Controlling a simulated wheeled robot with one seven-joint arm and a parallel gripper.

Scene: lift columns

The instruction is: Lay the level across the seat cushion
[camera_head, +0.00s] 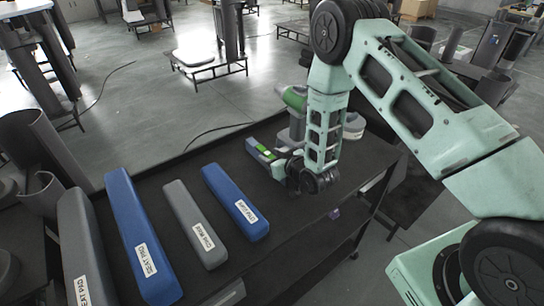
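A short purple-grey bar with a bright green window, which looks like the level (262,151), is at the dark table's far edge. My gripper (281,168) is right at its near end; its fingers are mostly hidden by my wrist, so I cannot tell whether they hold it. A blue pad (135,220) and a dark grey pad (85,245), both labelled "SEAT PAD", lie at the table's left. A pale cushion (194,57) sits on a low bench farther back on the floor.
A grey block (194,220) and a shorter blue block (233,198), with labels too small to read surely, lie between the seat pads and my gripper. A green-and-grey object (294,99) stands behind my wrist.

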